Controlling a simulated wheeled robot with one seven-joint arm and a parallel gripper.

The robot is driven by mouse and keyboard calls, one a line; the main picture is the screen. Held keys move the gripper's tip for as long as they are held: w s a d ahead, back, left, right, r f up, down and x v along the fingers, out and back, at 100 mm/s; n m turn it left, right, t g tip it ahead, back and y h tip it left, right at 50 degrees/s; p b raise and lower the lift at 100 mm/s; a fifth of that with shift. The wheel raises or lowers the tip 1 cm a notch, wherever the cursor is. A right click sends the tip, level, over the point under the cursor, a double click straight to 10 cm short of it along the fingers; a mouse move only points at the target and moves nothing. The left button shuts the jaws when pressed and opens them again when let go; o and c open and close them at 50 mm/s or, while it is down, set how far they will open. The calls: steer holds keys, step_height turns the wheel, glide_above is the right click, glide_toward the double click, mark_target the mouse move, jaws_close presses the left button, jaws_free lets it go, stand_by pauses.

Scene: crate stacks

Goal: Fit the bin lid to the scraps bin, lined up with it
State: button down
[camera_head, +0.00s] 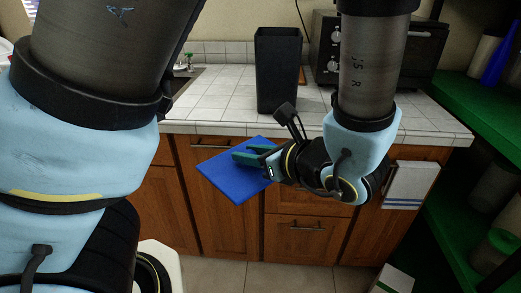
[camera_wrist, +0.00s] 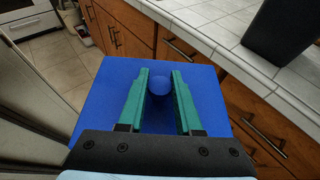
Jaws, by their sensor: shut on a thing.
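The bin lid is a flat blue square (camera_head: 228,180) with a round blue knob on top. My gripper (camera_head: 254,153) is shut on the lid's knob and holds the lid in the air in front of the counter, below the level of its top. In the wrist view the lid (camera_wrist: 105,85) lies beyond the green fingers (camera_wrist: 160,88), with the knob between them. The scraps bin (camera_head: 278,75) is a tall black square bin, upright on the tiled counter with its top open. The lid is apart from it, lower and to its left. The wrist view shows only the bin's lower part (camera_wrist: 284,28).
The white tiled counter (camera_head: 225,92) has an edge between the lid and the bin. Wooden cabinets (camera_head: 225,225) stand below it. A toaster oven (camera_head: 410,50) is right of the bin. Green shelves (camera_head: 450,105) stand at the right. The counter left of the bin is clear.

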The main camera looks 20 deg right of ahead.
steer(key=w+a+f+n+g+y, duration=0.5)
steer(key=w+a+f+n, duration=0.1)
steer(key=w+a+f, duration=1.5)
steer(key=shift+w+a+y, duration=0.3)
steer(key=shift+w+a, duration=1.2)
steer(key=shift+a, duration=0.35)
steer(key=shift+r, duration=0.1)
